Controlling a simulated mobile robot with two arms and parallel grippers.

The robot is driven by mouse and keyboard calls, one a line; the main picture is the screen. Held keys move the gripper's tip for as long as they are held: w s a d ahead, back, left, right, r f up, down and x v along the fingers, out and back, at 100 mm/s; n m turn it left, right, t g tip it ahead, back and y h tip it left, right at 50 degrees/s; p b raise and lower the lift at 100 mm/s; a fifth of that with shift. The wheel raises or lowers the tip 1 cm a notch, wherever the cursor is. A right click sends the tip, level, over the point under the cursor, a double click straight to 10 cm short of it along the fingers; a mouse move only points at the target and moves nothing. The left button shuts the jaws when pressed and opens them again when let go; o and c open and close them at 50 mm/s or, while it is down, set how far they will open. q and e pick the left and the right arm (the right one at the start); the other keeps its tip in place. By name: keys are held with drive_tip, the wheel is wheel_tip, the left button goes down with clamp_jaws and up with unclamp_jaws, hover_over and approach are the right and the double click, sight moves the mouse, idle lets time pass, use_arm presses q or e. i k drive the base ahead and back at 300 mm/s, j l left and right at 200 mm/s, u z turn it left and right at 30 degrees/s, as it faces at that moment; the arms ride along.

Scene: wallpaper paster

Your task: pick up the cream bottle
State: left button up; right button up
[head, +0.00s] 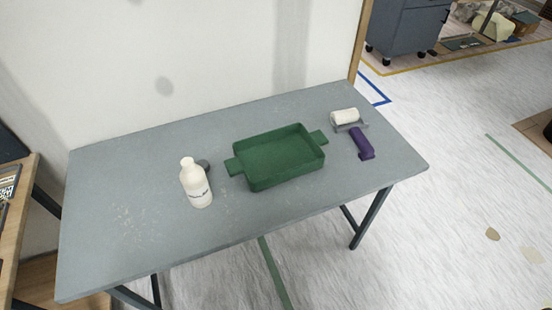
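The cream bottle (196,185) stands upright on the grey table (125,230), left of the green tray. It has a narrow neck and a dark label marking near its lower half. A small dark grey round object (203,164) sits right behind it, partly hidden by the bottle. Neither of my grippers is in the head view.
A green tray (236,166) with two side handles lies at mid-table and looks empty. A paint roller with a white sleeve (344,116) and a purple handle (361,143) lies to its right. A wall is behind the table. The table's left part is clear.

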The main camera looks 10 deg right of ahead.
sight(192, 177)
drive_tip(key=k+l, duration=0.1)
drive_tip(key=l, duration=0.3)
drive_tip(key=k+l, duration=0.1)
drive_tip(key=l, duration=0.35)
drive_tip(key=k+l+u, duration=0.1)
drive_tip(key=l, duration=0.3)
